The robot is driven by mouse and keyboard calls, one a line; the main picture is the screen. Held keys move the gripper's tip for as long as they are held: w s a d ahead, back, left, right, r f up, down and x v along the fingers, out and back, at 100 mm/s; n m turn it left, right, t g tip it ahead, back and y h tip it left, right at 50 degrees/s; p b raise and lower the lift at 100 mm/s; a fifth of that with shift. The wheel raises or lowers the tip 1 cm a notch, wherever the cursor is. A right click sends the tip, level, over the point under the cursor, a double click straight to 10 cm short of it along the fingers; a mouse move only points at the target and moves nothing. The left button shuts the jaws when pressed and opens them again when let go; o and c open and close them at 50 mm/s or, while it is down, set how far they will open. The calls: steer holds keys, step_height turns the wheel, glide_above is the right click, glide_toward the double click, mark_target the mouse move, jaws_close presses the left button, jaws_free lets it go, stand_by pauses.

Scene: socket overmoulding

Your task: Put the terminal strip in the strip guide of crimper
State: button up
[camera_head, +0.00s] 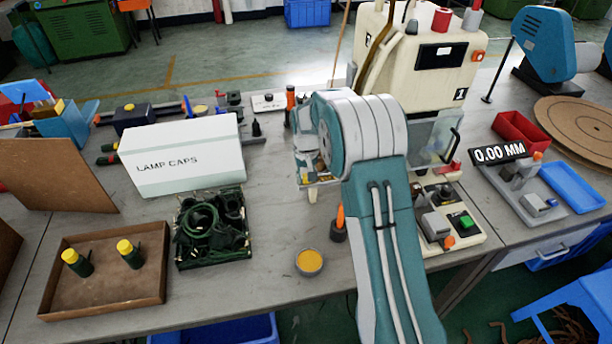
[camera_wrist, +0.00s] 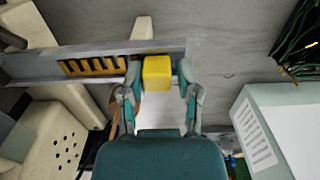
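In the wrist view, the terminal strip (camera_wrist: 92,66), an orange band with dark slots, lies along a long grey rail, apparently the strip guide (camera_wrist: 30,68). A yellow block (camera_wrist: 157,73) stands at its right end. The block's link to the strip is unclear. The cream crimper (camera_head: 395,55) stands at the back in the head view. There my own arm hides the gripper and most of the guide area.
A lamp caps box (camera_head: 180,155) stands left of my arm, with a dark bin of green parts (camera_head: 212,228) in front. A brown tray (camera_head: 105,285) holds two yellow-topped parts. A yellow-topped round tin (camera_head: 309,262) sits near the front edge. A gauge (camera_head: 500,153) stands right.

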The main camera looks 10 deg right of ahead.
steer(key=shift+d+r, duration=0.1)
steer(key=shift+d, duration=0.15)
step_height(320, 180, up, 11)
steer(key=s+r+t, duration=0.1)
steer(key=s+r, duration=0.7)
steer(key=r, duration=0.1)
steer(key=s+r+t, duration=0.3)
steer(key=s+t, duration=0.1)
steer(key=s, duration=2.3)
steer(key=shift+a+t, duration=0.15)
steer(key=shift+t, duration=0.15)
